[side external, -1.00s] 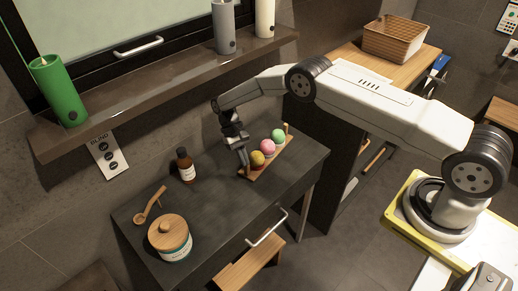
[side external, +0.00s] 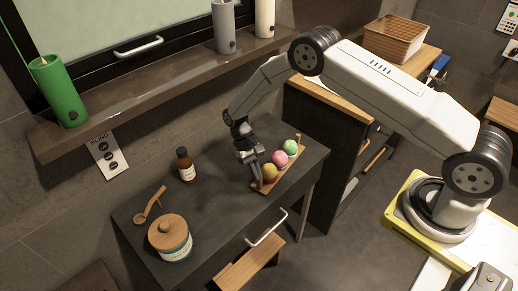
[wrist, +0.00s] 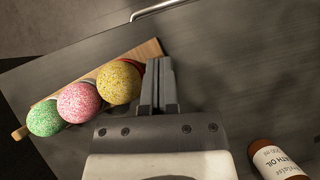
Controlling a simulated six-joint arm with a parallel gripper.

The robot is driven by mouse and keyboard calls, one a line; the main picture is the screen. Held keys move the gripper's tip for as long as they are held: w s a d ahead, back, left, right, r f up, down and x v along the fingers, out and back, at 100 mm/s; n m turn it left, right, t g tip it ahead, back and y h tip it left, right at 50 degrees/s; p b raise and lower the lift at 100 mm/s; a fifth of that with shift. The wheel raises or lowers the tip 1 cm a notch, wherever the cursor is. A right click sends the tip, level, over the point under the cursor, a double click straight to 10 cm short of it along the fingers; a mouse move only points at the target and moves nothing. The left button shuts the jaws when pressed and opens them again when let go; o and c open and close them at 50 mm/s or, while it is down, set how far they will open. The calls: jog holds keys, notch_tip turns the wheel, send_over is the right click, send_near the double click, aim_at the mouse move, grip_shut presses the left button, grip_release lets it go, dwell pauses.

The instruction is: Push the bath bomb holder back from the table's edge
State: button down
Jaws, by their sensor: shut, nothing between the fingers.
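The bath bomb holder is a narrow wooden tray (side external: 283,180) near the right end of the dark table, close to its front edge. It carries a yellow bath bomb (side external: 269,172), a pink one (side external: 280,158) and a green one (side external: 290,146). My gripper (side external: 257,184) is shut and empty, low at the tray's near-left end beside the yellow ball. In the wrist view, the shut fingers (wrist: 158,67) lie against or very close to the tray's end (wrist: 149,48); contact is not certain. The fingers hide part of that end.
A brown bath oil bottle (side external: 186,166) stands behind and left of the tray. A wooden-lidded jar (side external: 170,238) and a wooden scoop (side external: 149,205) are at the table's left end. The table middle is clear. A shelf (side external: 160,85) runs above the table's back.

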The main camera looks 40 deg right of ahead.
jog(key=s, duration=0.3)
jog(key=shift+s+a+f, duration=0.25)
jog(key=shift+s, duration=0.1)
jog(key=shift+w+r, duration=0.3)
jog(key=shift+r, duration=0.5)
jog(key=shift+w+d, duration=0.35)
jog(key=shift+w, duration=1.6)
jog(key=shift+w+d, duration=0.35)
jog(key=shift+w, duration=1.6)
jog(key=shift+w+d, duration=0.35)
jog(key=shift+w, duration=1.6)
jog(key=shift+s+d+r+n+t+h, duration=0.25)
jog(key=shift+s+d+r+n+h, duration=0.85)
jog(key=shift+s+d+r+n, duration=1.65)
jog(key=shift+s+d+r+n+t+h, duration=0.25)
jog(key=shift+s+d+r+n+h, duration=1)
jog(key=shift+s+r, duration=1.7)
jog(key=s+a+r+m+t+y, duration=0.3)
jog(key=s+r+t, duration=0.5)
jog(key=s, duration=0.3)
jog(key=shift+a+r+m, duration=0.15)
jog(key=shift+a+m, duration=0.5)
jog(key=shift+m, duration=0.75)
